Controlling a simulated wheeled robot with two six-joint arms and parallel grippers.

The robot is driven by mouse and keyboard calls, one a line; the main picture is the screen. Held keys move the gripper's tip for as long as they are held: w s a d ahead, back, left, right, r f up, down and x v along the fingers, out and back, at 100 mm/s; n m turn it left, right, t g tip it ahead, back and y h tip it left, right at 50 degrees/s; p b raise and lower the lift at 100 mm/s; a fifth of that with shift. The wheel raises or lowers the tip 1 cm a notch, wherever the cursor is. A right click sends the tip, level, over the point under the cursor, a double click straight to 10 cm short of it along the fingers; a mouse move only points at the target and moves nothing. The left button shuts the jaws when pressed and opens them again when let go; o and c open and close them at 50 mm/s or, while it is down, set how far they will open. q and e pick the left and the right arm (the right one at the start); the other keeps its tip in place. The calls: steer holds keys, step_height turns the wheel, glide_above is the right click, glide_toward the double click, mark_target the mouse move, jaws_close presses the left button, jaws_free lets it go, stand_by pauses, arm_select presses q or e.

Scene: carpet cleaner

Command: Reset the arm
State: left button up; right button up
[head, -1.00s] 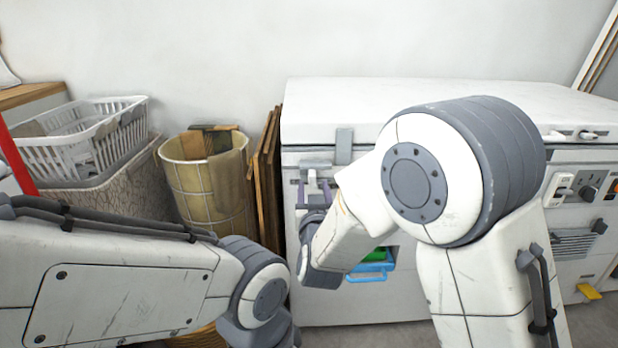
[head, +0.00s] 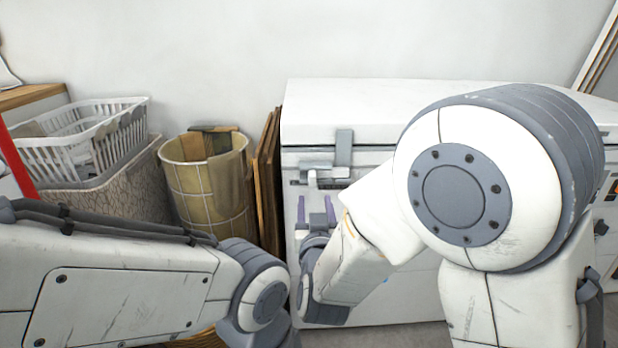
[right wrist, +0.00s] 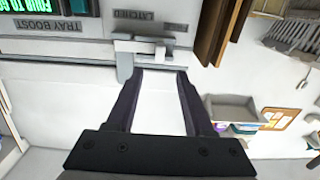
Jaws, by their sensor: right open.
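The white chest-like machine (head: 300,270) stands against the wall. Its front carries a grey latch (head: 343,150) with a small white handle (head: 312,178) below the lid. My right gripper (head: 316,208) is open, its two dark purple fingers pointing up just below the handle. In the right wrist view the open fingers (right wrist: 160,74) point at the latch (right wrist: 145,47), with nothing between them but white panel behind. A "LATCHED" label shows upside down there. Whether the fingertips touch the handle is hard to tell. My left arm enters from the left; its gripper is out of view.
A white laundry basket (head: 85,140) sits on a patterned bin (head: 120,185) at left. A tall yellowish basket (head: 208,180) and brown boards (head: 266,170) stand close beside the machine's left side. My right arm covers much of the machine's front.

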steer(key=s+d+f+g, duration=0.4)
steer(key=d+f+g, duration=0.4)
steer(key=d+f, duration=0.25)
steer(key=s+d+f+g+h, duration=0.1)
steer(key=s+d+f+g, duration=0.3)
steer(key=s, duration=0.3)
steer(key=s+d+f+g, duration=0.1)
steer(key=s+d+g, duration=0.2)
steer(key=s+d, duration=0.3)
steer(key=s+a+r+n+g+p, duration=0.1)
steer(key=s+a+r+n+g, duration=0.2)
steer(key=s+a, duration=0.4)
steer(key=s+a+r+n+p, duration=0.1)
steer(key=s+a+r+n, duration=0.35)
steer(key=s+a, duration=0.3)
step_height(320, 180, up, 38)
steer(key=m+p, duration=0.1)
steer(key=p, duration=3.6)
steer(key=shift+w+f+y, duration=0.15)
steer(key=shift+w+y, duration=0.1)
steer(key=shift+y, duration=0.15)
